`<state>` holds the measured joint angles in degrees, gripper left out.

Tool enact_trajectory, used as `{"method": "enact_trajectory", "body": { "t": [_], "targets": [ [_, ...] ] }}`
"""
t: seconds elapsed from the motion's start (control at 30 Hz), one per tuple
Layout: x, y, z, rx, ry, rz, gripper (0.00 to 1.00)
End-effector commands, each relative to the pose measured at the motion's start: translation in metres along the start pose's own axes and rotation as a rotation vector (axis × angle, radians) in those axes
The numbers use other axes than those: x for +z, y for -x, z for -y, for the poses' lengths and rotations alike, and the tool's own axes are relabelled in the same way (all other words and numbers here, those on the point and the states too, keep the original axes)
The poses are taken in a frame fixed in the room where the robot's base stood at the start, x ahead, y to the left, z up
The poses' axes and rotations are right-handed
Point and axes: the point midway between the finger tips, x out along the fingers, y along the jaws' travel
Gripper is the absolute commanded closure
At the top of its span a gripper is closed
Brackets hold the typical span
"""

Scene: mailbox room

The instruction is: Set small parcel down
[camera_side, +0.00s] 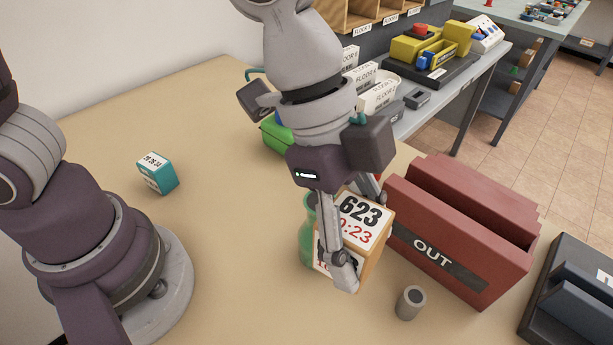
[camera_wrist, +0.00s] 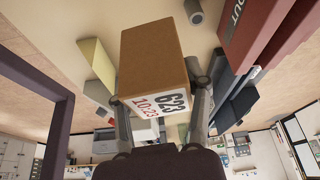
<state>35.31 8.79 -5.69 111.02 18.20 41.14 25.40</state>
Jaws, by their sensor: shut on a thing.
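The small parcel is a brown box (camera_side: 377,250) with white labels reading "623" and "10:23". My gripper (camera_side: 362,232) is shut on it, one finger along its near side and the other behind it. The parcel is low over the tan table (camera_side: 230,285), just left of the dark red OUT tray (camera_side: 440,215). I cannot tell whether its base touches the table. In the wrist view the brown parcel (camera_wrist: 152,60) sits between the fingers of my gripper (camera_wrist: 163,100), its labelled face toward the palm.
A green bottle-like object (camera_side: 307,235) stands close to the parcel's left, partly hidden. A grey cylinder (camera_side: 410,302) stands in front of the OUT tray. A teal cube (camera_side: 158,173) lies at left. A dark tray (camera_side: 575,300) is at far right. The front middle table is clear.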

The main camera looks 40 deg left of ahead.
Motion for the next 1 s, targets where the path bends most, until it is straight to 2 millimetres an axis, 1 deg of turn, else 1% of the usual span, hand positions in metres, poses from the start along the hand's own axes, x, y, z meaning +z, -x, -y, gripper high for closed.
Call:
{"method": "enact_trajectory", "body": {
  "t": [0.03,0.17,0.27,0.3,0.37,0.4,0.47,0.5,0.57,0.6,0.67,0.7,0.8,0.9,1.0],
  "targets": [
    [0.005,0.002,0.013,-0.018,0.046,-0.001,0.92],
    [0.023,0.011,0.053,-0.076,0.192,-0.004,0.92],
    [0.048,0.022,0.090,-0.135,0.336,-0.007,0.92],
    [0.061,0.028,0.106,-0.162,0.402,-0.008,0.92],
    [0.086,0.038,0.130,-0.207,0.511,-0.011,0.92],
    [0.105,0.046,0.145,-0.240,0.590,-0.012,0.92],
    [0.139,0.060,0.166,-0.292,0.715,-0.012,0.92],
    [0.163,0.071,0.177,-0.327,0.797,-0.013,0.92],
    [0.200,0.086,0.189,-0.379,0.920,-0.014,0.92],
    [0.226,0.097,0.194,-0.414,1.001,-0.014,0.92],
    [0.264,0.112,0.197,-0.463,1.116,-0.013,0.92],
    [0.288,0.122,0.196,-0.493,1.189,-0.012,0.92],
    [0.339,0.143,0.187,-0.560,1.343,-0.010,0.92],
    [0.376,0.157,0.175,-0.609,1.456,-0.008,0.92],
    [0.401,0.168,0.163,-0.644,1.537,-0.006,0.92]
  ]
}}
